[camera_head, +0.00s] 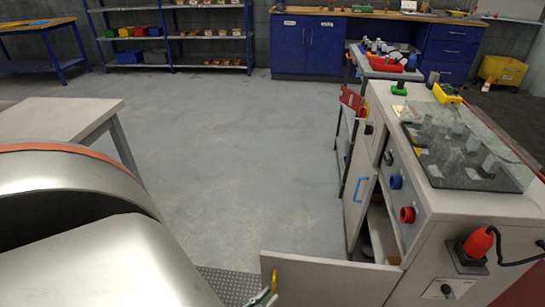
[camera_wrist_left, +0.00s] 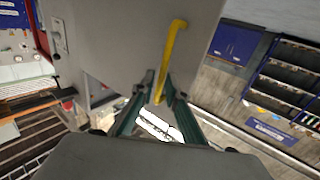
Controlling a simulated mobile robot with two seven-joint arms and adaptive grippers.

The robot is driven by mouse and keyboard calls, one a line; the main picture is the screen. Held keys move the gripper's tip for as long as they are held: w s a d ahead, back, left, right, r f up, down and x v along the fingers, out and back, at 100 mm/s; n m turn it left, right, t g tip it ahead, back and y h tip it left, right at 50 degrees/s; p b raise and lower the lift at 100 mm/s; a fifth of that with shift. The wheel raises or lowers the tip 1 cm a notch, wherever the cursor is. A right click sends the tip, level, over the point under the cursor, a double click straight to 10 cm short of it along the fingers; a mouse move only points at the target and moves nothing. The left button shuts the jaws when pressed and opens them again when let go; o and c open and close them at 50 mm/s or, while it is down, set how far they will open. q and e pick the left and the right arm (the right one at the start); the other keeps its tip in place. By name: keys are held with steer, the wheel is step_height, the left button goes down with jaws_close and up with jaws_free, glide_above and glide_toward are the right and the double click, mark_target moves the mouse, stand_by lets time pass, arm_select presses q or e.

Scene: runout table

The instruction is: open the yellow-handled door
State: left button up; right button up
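The yellow-handled door (camera_head: 325,283) is a grey panel at the bottom of the head view, swung well out from the grey cabinet (camera_head: 470,203). Its yellow handle (camera_head: 275,281) is near the door's free edge. In the left wrist view the door panel (camera_wrist_left: 120,35) fills the top, and the bent yellow handle (camera_wrist_left: 174,45) runs down between my fingers. My left gripper (camera_wrist_left: 159,82) has its fingertips drawn together around the handle's lower end. In the head view only the tips of my left gripper (camera_head: 262,298) show, at the bottom edge. My right gripper is not in view.
Red (camera_head: 407,215) and blue (camera_head: 396,182) knobs stick out above. A red plug (camera_head: 478,242) is on the cabinet's near side. A grey table (camera_head: 60,115) stands left; the floor between is clear.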

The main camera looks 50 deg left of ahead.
arm_select(q)
steer(key=shift+s+d, duration=0.2)
steer(key=shift+s, duration=2.05)
steer(key=shift+r, duration=0.1)
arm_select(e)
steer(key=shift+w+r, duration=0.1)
